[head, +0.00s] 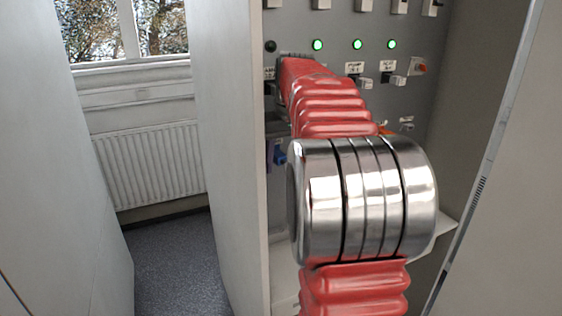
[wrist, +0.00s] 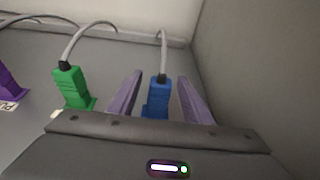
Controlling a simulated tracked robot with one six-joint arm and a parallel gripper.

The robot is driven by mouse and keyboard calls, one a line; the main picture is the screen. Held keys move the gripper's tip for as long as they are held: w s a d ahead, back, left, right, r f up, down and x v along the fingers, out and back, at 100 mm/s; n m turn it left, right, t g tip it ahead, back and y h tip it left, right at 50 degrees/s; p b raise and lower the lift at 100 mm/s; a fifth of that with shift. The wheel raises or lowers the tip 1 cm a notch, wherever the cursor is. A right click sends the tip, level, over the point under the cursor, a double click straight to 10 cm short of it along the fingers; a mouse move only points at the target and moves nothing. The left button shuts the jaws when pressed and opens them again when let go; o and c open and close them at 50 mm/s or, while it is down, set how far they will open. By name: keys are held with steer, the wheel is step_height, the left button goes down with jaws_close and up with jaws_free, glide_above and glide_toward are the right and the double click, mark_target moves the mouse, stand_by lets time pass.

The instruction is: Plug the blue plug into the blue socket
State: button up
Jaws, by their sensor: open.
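The blue plug (wrist: 158,98), with a grey cable at its far end, is in the wrist view on a grey surface. My gripper (wrist: 160,88) is open, with one finger on each side of the blue plug. A gap shows on both sides, and the plug's near end is hidden behind my gripper's body. In the head view a small blue part (head: 280,154) shows on the cabinet, left of my arm; I cannot tell whether it is the blue socket.
A green plug (wrist: 73,88) with a grey cable stands left of the blue one, and a purple plug (wrist: 8,82) is at the left edge. A wall (wrist: 260,60) rises close on the right. The cabinet panel (head: 430,100) has switches and green lamps (head: 357,44).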

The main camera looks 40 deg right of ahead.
steer(key=shift+s+r, duration=0.1)
steer(key=shift+r, duration=0.4)
steer(key=shift+s+a, duration=0.1)
steer(key=shift+s, duration=0.2)
steer(key=s+a, duration=0.3)
steer(key=s, duration=0.8)
steer(key=shift+a, duration=0.15)
steer(key=shift+s, duration=0.1)
